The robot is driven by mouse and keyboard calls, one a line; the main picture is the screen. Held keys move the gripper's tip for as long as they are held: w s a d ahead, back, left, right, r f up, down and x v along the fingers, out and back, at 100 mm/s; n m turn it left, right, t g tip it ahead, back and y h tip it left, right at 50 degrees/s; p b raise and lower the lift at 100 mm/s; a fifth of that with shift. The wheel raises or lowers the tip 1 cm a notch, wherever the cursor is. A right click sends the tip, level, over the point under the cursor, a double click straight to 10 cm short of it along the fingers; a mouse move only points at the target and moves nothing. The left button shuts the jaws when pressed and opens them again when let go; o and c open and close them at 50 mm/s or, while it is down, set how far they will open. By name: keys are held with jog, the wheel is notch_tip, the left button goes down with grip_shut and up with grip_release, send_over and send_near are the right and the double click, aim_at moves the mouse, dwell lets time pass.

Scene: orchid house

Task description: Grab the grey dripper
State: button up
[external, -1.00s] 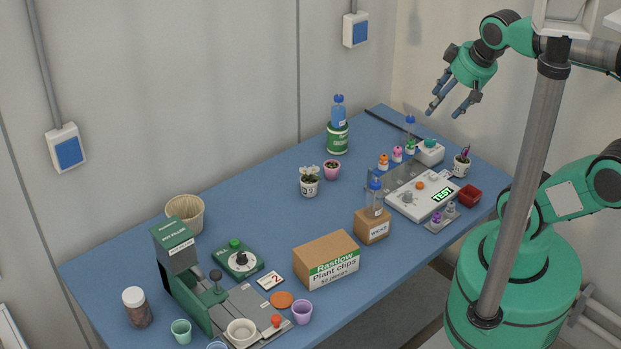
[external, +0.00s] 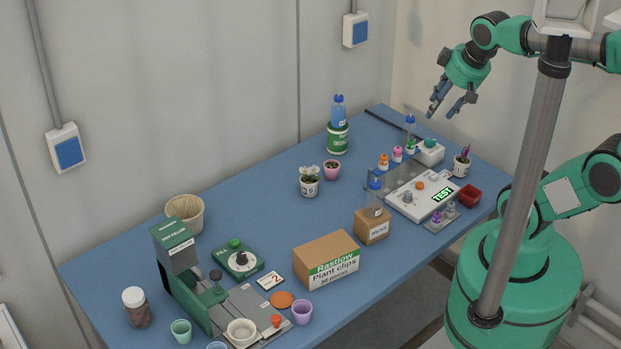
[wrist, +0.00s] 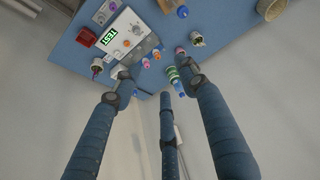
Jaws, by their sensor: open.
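A small grey dripper (external: 450,208) stands upright beside a purple dripper (external: 436,217) in a low rack at the table's right front edge. My gripper (external: 442,110) is open and empty, in the air above the far right end of the table. It is well above and behind the grey dripper, touching nothing. Its three blue fingers (wrist: 155,80) are spread in the wrist view.
A white tester reading "TEST" (external: 422,204) stands behind the rack, with a red tray (external: 469,195) to its right. A wicks box (external: 372,228) is to the left.

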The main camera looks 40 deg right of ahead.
jog(key=w+d+f+n+g+p, duration=0.1)
jog(key=w+d+f, duration=0.1)
jog(key=d+f, duration=0.3)
jog(key=w+d+f+n+g, duration=0.1)
jog(key=w+d+f, duration=0.15)
jog(key=f, duration=0.45)
jog(key=n+g+p, duration=0.1)
jog(key=n+g, duration=0.2)
send_over(452, 204)
notch_tip(452, 204, down, 15)
jog(key=shift+f, duration=0.2)
jog(key=shift+w, duration=0.1)
jog(key=shift+f+b, duration=0.75)
jog(key=shift+f, duration=3.55)
jog(key=shift+f, duration=0.1)
jog(key=shift+f+b, duration=0.7)
jog(key=shift+f, duration=1.8)
